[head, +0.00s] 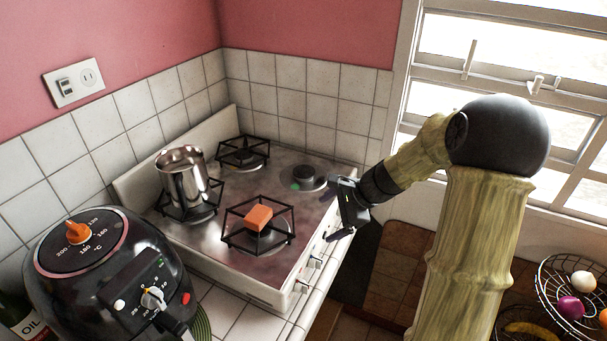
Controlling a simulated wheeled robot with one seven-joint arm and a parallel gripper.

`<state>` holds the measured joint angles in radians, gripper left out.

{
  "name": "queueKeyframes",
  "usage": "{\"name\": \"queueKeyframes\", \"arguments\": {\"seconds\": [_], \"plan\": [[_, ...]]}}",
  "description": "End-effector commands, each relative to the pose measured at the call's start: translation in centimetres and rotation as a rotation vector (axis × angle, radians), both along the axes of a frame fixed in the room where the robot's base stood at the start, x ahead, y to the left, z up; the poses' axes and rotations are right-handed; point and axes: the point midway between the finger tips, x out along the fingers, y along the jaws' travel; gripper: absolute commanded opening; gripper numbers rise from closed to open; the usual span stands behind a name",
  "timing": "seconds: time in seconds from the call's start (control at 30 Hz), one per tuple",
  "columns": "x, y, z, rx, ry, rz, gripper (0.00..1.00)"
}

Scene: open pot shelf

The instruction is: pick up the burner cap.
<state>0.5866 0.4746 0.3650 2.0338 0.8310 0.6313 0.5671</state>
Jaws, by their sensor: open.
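The stove (214,248) has a stained metal top. A dark round burner cap (307,171) sits on the back right burner, which has no grate over it. A small green spot shows at its left front edge. My gripper (333,210) is open and empty, to the right of and nearer than the burner cap, by the stove's right edge. It is apart from the cap. Its fingers point left toward the stove top.
An orange block (258,217) sits on the front grate (283,226). A steel pot (182,178) stands on the left grate; the back grate (242,152) is empty. A black air fryer (110,270) stands at front left. A wire fruit basket (550,292) is at right.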

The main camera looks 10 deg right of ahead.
Motion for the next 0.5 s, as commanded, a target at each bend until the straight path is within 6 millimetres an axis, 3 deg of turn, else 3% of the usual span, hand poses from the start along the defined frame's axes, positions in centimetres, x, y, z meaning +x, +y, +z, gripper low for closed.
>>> {"name": "queueKeyframes", "arguments": {"seconds": [0.1,0.2,0.33,0.5], "plan": [[5.0,-3.4,1.0,0.292,0.032,-0.296,0.9],[8.2,-6.5,2.7,0.511,0.044,-0.48,0.9],[10.2,-9.3,4.3,0.686,0.048,-0.609,0.9],[10.7,-9.9,4.8,0.726,0.049,-0.634,0.9]]}}
